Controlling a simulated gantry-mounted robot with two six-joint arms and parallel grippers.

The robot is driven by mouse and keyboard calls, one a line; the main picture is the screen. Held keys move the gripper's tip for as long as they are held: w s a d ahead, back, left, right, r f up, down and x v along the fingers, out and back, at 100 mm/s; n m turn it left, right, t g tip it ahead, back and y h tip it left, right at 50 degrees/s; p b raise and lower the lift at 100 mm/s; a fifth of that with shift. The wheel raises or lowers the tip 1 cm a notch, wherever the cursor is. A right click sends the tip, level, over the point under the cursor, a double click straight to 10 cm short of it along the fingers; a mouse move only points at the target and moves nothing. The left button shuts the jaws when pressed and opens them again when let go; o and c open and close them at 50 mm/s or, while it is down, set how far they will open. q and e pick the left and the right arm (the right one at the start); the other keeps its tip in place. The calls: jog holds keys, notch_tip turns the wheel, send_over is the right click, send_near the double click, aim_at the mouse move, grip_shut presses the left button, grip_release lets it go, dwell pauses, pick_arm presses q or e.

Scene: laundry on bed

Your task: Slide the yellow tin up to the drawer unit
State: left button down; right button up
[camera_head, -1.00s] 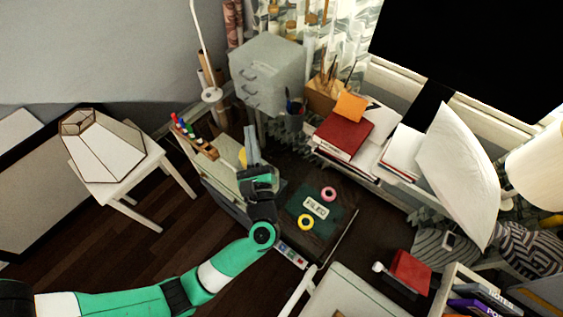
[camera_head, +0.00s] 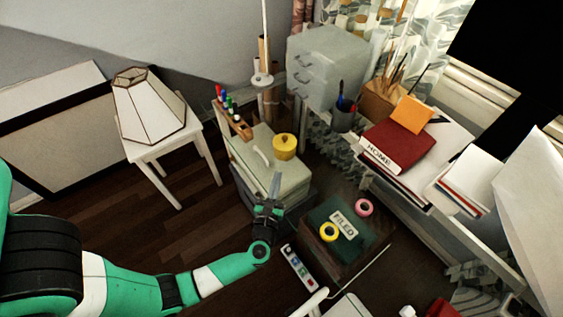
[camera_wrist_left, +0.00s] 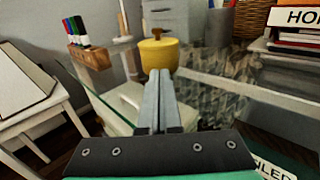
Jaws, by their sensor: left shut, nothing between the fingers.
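The yellow tin (camera_head: 285,147), with a lid and small knob, stands upright near the desk's left end. In the left wrist view, the tin (camera_wrist_left: 159,54) is straight ahead of my fingertips. The grey drawer unit (camera_head: 327,65) stands behind it, with a visible gap between them; its lower front (camera_wrist_left: 172,18) shows behind the tin in the wrist view. My left gripper (camera_head: 276,182) is shut and empty on the near side of the tin. In the wrist view its fingertips overlap the tin's lower edge; I cannot tell whether they touch. My right gripper is not in view.
A marker rack (camera_head: 233,120) stands left of the tin. A dark pen cup (camera_head: 343,118) is close to the drawer unit's right side. A glass edge (camera_wrist_left: 105,112) shows beside my fingers.

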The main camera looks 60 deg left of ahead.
aim_at(283, 154)
pick_arm(q)
jog(key=b+x, duration=0.1)
jog(key=x, duration=0.6)
jog(key=shift+w+a, duration=0.1)
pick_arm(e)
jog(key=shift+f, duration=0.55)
